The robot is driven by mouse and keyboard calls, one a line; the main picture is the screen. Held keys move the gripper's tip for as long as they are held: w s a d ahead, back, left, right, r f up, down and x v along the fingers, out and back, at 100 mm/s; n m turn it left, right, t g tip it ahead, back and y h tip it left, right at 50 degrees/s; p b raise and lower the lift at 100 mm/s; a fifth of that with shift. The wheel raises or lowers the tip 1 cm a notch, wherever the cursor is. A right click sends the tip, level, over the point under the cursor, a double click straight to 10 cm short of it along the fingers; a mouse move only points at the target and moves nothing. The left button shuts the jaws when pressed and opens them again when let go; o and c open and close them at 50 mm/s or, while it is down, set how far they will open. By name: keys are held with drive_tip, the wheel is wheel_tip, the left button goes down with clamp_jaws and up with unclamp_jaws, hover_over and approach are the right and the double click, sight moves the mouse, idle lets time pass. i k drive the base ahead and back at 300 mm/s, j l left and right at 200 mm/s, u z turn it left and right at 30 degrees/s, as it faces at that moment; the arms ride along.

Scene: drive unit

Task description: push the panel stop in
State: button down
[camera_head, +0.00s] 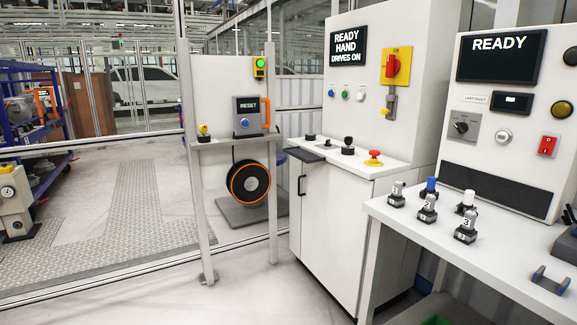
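A red mushroom button on a yellow base (374,157), which looks like the panel stop, stands on the sloping ledge of the white control cabinet (336,215). It is near the right end of the ledge, and nothing covers it. I cannot tell from this view whether it is in or out. The cabinet's screen (348,48) reads "READY HAND DRIVES ON". My gripper is not in view.
A red rotary switch on a yellow plate (396,66) is higher on the cabinet. A black joystick (348,146) stands left of the stop. A white bench (455,245) with several small parts juts out at right. Floor (240,295) is clear in front.

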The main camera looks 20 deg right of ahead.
sight(374, 153)
drive_tip(key=i, duration=2.85)
drive_tip(key=z, duration=0.55)
